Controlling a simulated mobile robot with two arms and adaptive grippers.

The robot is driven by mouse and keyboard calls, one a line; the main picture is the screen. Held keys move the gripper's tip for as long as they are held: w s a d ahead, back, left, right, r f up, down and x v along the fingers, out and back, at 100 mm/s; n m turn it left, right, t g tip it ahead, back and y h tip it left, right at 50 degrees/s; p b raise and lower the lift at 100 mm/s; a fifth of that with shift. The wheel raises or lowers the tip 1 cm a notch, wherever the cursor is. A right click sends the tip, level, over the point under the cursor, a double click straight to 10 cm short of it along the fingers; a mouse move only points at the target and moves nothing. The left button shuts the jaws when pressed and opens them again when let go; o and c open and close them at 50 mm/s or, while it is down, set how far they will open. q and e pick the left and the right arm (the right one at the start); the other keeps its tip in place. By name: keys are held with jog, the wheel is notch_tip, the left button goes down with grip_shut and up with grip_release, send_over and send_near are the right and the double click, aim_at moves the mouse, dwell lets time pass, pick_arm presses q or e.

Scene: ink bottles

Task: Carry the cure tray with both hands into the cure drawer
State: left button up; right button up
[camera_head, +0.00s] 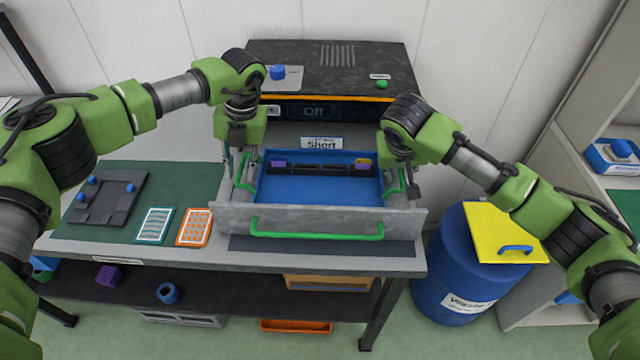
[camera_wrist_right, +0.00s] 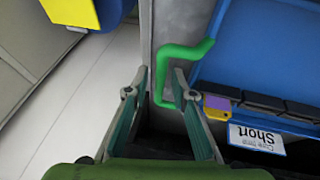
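The blue cure tray (camera_head: 315,190) sits inside the pulled-out grey cure drawer (camera_head: 320,221), below the black oven. It has a green handle on each side; a dark strip with small purple and yellow pieces lies along its back. My left gripper (camera_head: 243,178) is above the left handle, fingers apart on either side of it. My right gripper (camera_head: 400,185) is at the right handle (camera_head: 391,182). In the right wrist view, its fingers (camera_wrist_right: 159,76) are spread, with the green handle (camera_wrist_right: 161,75) showing between the tips. Contact is not visible.
The oven (camera_head: 330,68) stands behind, its display reading "Off". A dark plate with blue knobs (camera_head: 108,200) and two cards lie on the green mat to the left. A blue waste drum (camera_head: 455,280) with a yellow lid stands right of the bench. A shelf is below.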

jog(key=shift+r, duration=0.15)
pick_arm(q)
notch_tip(320, 180, up, 10)
jog(key=d, duration=0.2)
jog(key=shift+r, duration=0.25)
pick_arm(e)
jog(key=v, duration=1.1)
jog(key=shift+s+r, duration=0.2)
jog(key=shift+r, duration=0.15)
pick_arm(q)
jog(key=shift+s, duration=0.1)
